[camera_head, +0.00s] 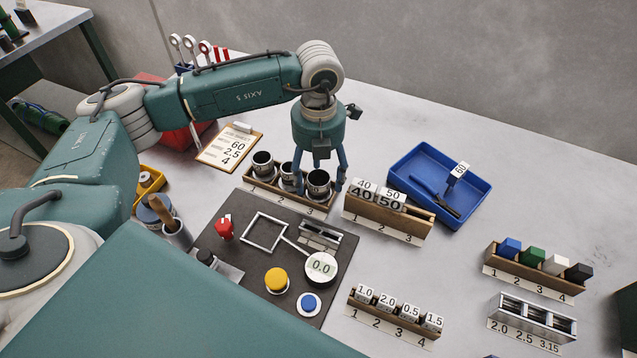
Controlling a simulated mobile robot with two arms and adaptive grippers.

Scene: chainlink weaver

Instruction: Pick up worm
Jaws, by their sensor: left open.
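I cannot tell for sure which thing is the worm, as none is named so. A wooden rack marked 1, 2, 3 (259,193) holds three dark round pieces with silvery rims. My left gripper (319,187) points down over this rack, open, its fingers on either side of the piece at slot 3 (318,180). Whether they touch it I cannot tell. A second rack (388,222) to its right holds blocks marked 40 (363,190) and 50 (392,200). A block marked 60 (457,173) is in the blue tray (409,162). My right gripper is not in view.
A clipboard (229,148) reads 60, 2.5, 4. The dark mat (240,268) bears a red piece (225,227), a dial reading 0.0 (320,267), and yellow (276,280) and blue (309,303) buttons. Racks of small blocks stand at right. The back right table is clear.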

